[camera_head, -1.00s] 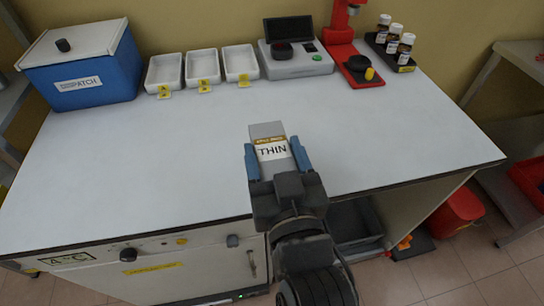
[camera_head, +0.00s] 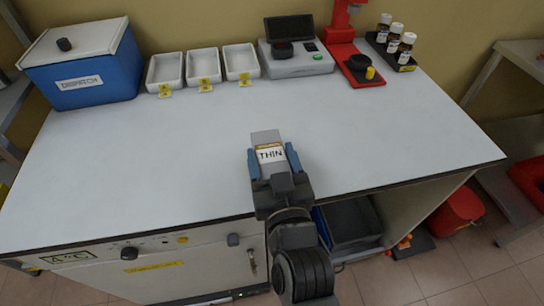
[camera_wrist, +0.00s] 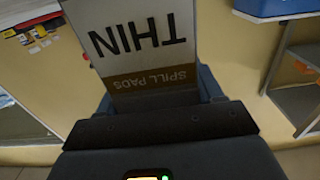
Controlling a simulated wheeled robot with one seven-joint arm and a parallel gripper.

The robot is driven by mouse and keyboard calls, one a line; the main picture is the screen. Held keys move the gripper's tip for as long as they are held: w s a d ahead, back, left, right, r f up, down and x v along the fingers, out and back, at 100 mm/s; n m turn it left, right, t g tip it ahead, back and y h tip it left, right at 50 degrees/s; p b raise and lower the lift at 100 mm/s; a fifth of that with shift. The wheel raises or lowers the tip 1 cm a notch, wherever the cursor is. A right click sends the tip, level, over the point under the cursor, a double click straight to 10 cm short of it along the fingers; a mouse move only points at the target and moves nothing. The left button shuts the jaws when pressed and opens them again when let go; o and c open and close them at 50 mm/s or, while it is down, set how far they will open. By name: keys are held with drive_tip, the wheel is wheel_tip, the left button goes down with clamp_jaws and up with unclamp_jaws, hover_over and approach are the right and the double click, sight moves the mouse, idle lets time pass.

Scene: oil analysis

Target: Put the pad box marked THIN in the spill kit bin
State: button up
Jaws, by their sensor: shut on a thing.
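The pad box marked THIN (camera_head: 270,155) is grey with a white label and a brown "SPILL PADS" band. My gripper (camera_head: 273,165) is shut on it, with a blue finger on each side. The box is held near the front edge of the worktop; its height above it is hard to tell. In the wrist view the box (camera_wrist: 140,45) fills the upper middle, its lettering upside down. No bin with a readable spill kit label shows. A red bin (camera_head: 456,212) stands on the floor right of the bench, but I cannot tell whether it is the spill kit bin.
A blue DISPATCH box (camera_head: 85,75), several white trays (camera_head: 203,68), a grey instrument (camera_head: 295,62), a red stand (camera_head: 352,62) and a rack of bottles (camera_head: 392,50) line the back. The worktop's middle (camera_head: 180,140) is clear. A dark grey bin (camera_head: 350,222) sits below the front edge.

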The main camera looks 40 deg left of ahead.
drive_tip(key=shift+f, duration=0.2)
drive_tip(key=o, duration=1.2)
drive_tip(key=shift+c, duration=0.2)
drive_tip(key=shift+r, duration=0.15)
drive_tip(key=shift+s+d, duration=0.1)
drive_tip(key=shift+d, duration=0.05)
drive_tip(key=b+v, duration=0.2)
drive_tip(key=v, duration=0.9)
drive_tip(key=shift+s+d, duration=0.25)
drive_tip(key=shift+s, duration=0.05)
